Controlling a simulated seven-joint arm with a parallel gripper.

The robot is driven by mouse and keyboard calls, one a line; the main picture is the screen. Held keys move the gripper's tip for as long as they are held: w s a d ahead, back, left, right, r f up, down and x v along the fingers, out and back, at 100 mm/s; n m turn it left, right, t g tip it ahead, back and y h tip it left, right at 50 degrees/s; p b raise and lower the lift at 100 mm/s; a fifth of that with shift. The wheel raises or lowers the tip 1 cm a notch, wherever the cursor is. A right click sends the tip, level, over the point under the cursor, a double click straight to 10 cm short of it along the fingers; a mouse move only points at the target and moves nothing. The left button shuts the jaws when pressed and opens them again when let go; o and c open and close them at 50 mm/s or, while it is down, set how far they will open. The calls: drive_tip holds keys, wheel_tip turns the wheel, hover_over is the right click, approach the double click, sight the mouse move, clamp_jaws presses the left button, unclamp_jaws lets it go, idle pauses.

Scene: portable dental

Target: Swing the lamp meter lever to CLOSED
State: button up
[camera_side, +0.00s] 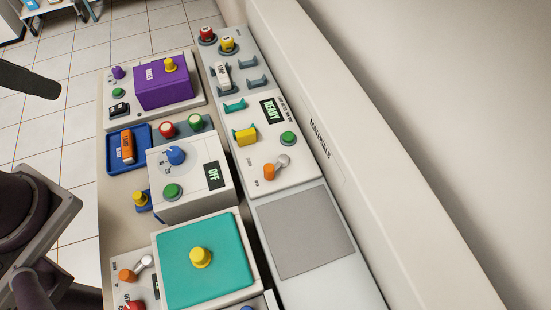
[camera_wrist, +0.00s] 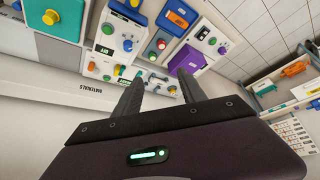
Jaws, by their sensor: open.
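A lever with an orange knob and a grey ball end (camera_side: 276,167) sits on the white panel (camera_side: 300,168) with the READY display (camera_side: 270,110). A similar orange and grey lever (camera_side: 134,268) is at the bottom left, beside the teal-topped box. The small labels beside both are too small to read, so I cannot tell which belongs to the lamp meter. In the wrist view my gripper (camera_wrist: 160,76) is open, with two dark fingers apart and nothing between them. The READY panel's orange lever (camera_wrist: 91,66) shows beyond the fingers, to their left. My gripper touches nothing visible.
A white box with an OFF display (camera_side: 213,176), a teal-topped box with a yellow knob (camera_side: 201,257) and a purple box (camera_side: 160,88) stand close by. A blue tray (camera_side: 110,155) holds an orange item. A raised wall (camera_side: 375,190) borders the right; a bare grey pad (camera_side: 305,235) is clear.

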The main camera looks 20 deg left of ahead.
drive_tip(key=shift+c, duration=0.9)
drive_tip(key=g, duration=0.6)
hover_over(269, 168)
wheel_tip(269, 168, down, 15)
drive_tip(key=shift+f, duration=0.1)
wheel_tip(269, 168, down, 7)
drive_tip(key=shift+r, duration=0.1)
clamp_jaws()
